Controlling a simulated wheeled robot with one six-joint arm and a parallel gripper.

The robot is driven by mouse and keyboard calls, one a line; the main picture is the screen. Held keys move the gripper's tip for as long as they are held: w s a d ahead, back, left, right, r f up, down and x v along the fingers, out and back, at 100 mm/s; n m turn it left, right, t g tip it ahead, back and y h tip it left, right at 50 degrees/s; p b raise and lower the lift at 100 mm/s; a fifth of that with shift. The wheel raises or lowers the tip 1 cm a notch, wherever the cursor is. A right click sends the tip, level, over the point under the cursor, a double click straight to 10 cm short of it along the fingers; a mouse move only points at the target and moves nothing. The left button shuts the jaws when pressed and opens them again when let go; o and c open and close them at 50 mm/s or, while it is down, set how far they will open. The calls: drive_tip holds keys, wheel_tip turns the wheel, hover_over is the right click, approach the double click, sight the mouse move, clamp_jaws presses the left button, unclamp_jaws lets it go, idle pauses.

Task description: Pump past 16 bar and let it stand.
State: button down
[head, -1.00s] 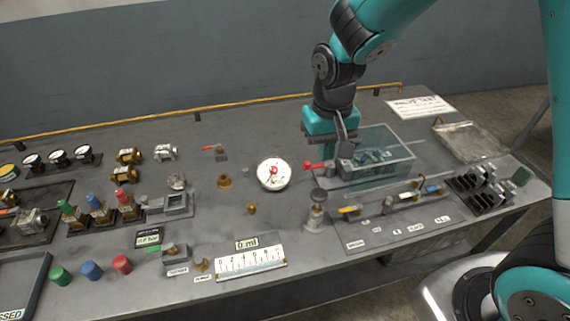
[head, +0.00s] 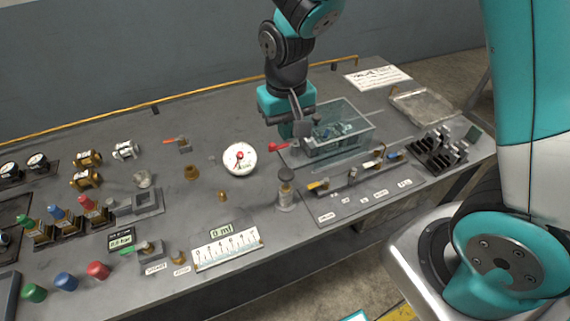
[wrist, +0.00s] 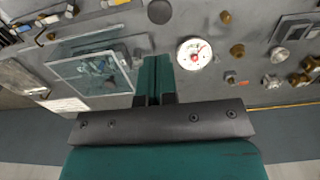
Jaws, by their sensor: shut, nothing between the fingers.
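My gripper (head: 303,132) is shut and empty, pointing down above the bench beside the clear box (head: 348,130). In the wrist view its fingers (wrist: 153,75) are together, between the clear box (wrist: 90,72) and the round gauge (wrist: 194,53). A red lever (head: 278,147) shows just left of the gripper in the head view; I cannot tell whether they touch. The white gauge (head: 239,158) lies left of the lever; its reading is too small to tell. A small bar display (head: 121,240) seems to read near zero. A metal post with a dark knob (head: 286,188) stands in front.
A ruler-like scale (head: 228,248) lies at the front. Red, blue and green caps (head: 63,284) sit at the front left. A yellow rail (head: 200,96) runs along the back.

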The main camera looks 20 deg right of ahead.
sight(287, 174)
wheel_tip(287, 174, down, 12)
drive_tip(key=p, duration=0.3)
drive_tip(key=shift+r, duration=0.1)
wheel_tip(287, 174, down, 4)
drive_tip(key=b, duration=0.3)
drive_tip(key=shift+r, duration=0.1)
wheel_tip(287, 174, up, 6)
drive_tip(key=p, duration=0.4)
drive_tip(key=shift+f, duration=0.25)
wheel_tip(287, 174, up, 9)
drive_tip(key=b, duration=0.3)
drive_tip(key=shift+b, duration=0.4)
